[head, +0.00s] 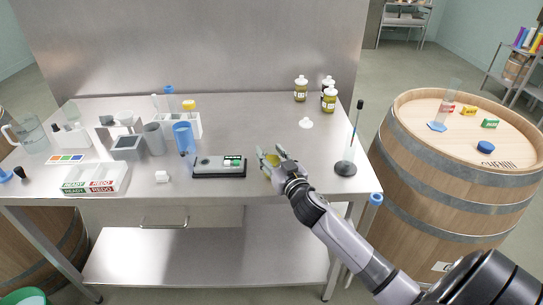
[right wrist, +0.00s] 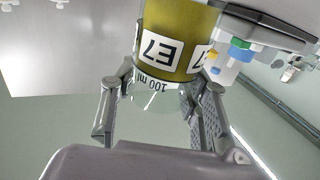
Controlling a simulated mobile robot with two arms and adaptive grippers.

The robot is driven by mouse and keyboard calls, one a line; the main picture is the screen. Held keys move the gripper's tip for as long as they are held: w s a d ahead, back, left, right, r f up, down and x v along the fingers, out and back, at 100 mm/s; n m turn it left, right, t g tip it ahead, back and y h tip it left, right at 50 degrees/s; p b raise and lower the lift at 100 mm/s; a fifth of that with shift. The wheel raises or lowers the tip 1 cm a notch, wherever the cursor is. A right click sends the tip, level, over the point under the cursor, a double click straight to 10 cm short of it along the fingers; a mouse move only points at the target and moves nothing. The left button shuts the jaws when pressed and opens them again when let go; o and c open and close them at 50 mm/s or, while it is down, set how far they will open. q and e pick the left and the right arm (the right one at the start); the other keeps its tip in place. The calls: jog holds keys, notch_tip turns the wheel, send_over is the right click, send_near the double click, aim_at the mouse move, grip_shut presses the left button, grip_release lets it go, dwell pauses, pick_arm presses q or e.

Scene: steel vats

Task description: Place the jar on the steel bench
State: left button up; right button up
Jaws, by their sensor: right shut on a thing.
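My right gripper (head: 269,157) is shut on a jar with olive-yellow contents (head: 272,159), over the front right part of the steel bench (head: 220,208). In the right wrist view the jar (right wrist: 178,35) fills the top middle, with a white label reading E7 and a 100 ml mark. The fingers stand on both sides of it. The jar's text is upside down in that view. I cannot tell whether the jar touches the bench. My left gripper is not in view.
Several similar jars (head: 301,92) stand at the back right. A white funnel-like piece (head: 306,123) lies behind my gripper. A flat grey device (head: 219,165) is to its left, a black-based stand (head: 345,168) to its right. A barrel (head: 460,165) stands right of the bench.

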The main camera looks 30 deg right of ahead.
jog(key=shift+f, duration=0.1)
jog(key=o, duration=1)
jog(key=shift+f, duration=0.15)
jog(key=o, duration=0.5)
jog(key=shift+c, duration=0.2)
jog(key=shift+s, duration=0.1)
jog(key=s+a+b, duration=0.1)
jog(key=s, duration=1)
jog(key=shift+s+a+r+b, duration=0.2)
jog(key=shift+s+a+b, duration=0.2)
